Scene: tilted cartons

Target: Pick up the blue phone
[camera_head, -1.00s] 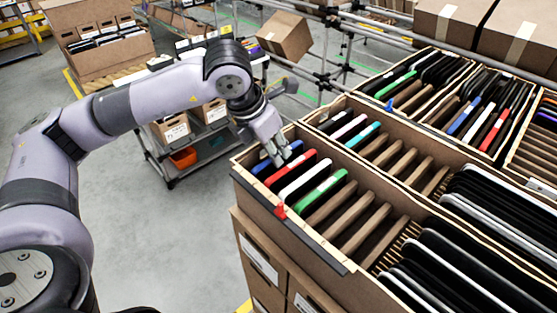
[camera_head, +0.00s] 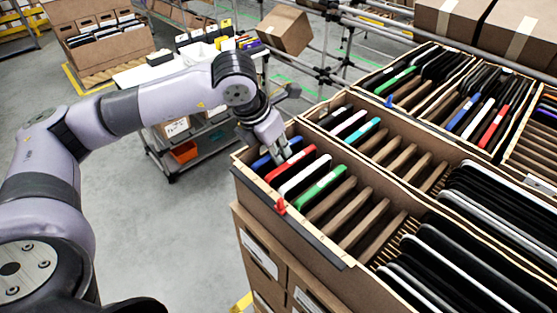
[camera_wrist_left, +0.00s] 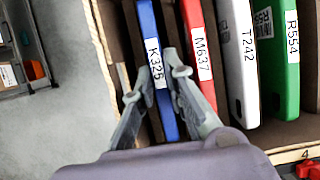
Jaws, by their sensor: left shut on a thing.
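The blue phone (camera_head: 261,161) stands on edge in the front slot at the left end of the near carton (camera_head: 300,247). In the left wrist view the blue phone (camera_wrist_left: 149,28) carries a label reading K325. My left gripper (camera_head: 281,152) reaches down into the carton from the left. In the wrist view the left gripper (camera_wrist_left: 157,78) has one finger on each side of the blue phone and is shut on it. The fingers hide part of the phone in the head view. My right gripper is not in view.
A red phone (camera_wrist_left: 199,45), a white phone (camera_wrist_left: 238,60) and a green phone (camera_wrist_left: 284,50) stand close beside the blue one. Cardboard dividers (camera_head: 352,235) fill further slots. More cartons with phones (camera_head: 467,115) lie behind.

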